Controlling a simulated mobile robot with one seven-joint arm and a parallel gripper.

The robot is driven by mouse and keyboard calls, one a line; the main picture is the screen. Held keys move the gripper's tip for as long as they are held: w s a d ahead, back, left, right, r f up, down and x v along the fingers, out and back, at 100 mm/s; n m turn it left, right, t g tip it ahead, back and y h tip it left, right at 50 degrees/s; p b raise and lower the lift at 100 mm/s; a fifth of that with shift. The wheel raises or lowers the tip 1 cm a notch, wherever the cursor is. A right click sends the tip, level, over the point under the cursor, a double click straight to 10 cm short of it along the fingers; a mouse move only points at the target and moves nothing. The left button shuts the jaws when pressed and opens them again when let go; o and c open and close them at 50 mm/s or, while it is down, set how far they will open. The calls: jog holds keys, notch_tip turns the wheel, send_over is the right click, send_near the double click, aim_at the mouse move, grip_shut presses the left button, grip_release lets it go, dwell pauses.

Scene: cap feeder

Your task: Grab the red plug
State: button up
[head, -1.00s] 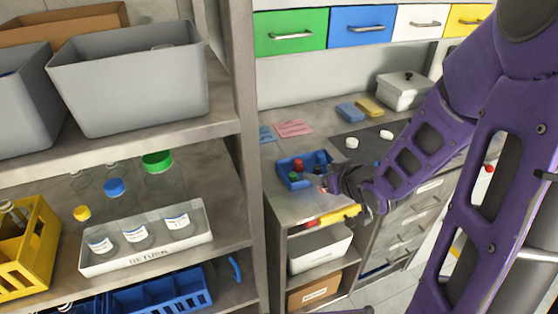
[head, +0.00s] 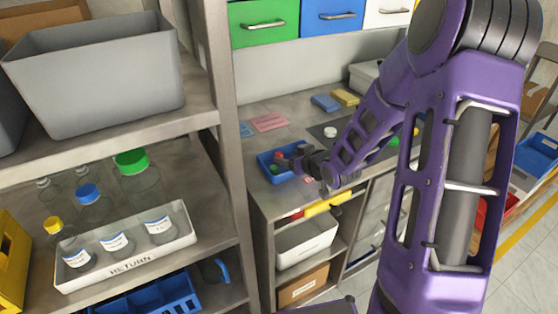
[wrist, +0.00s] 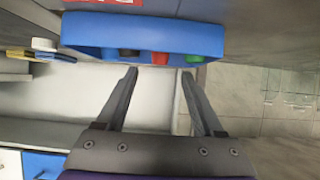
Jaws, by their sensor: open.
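The red plug (wrist: 160,58) shows in the wrist view at the near edge of the blue tray (wrist: 140,28), mostly hidden behind the tray wall. A green plug (wrist: 193,59) is to its right and a dark plug (wrist: 128,53) to its left. My gripper (wrist: 159,73) is open and empty. Its fingertips lie on either side of the red plug in the picture, and no contact shows. In the head view, my gripper (head: 298,164) is beside the blue tray (head: 264,161) on the bench and covers part of it. A red plug (head: 279,155) shows there as a small spot.
On the bench, a pink card (head: 268,122), a blue block (head: 326,103) and a yellow block (head: 345,97) lie behind the tray. A shelf upright (head: 229,130) stands left of the bench. A white bin (head: 306,242) sits below the bench top.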

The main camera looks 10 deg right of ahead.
aim_at(281, 156)
jog(key=x, duration=0.5)
jog(key=shift+w+f, duration=0.2)
jog(key=shift+f, duration=0.15)
grip_shut()
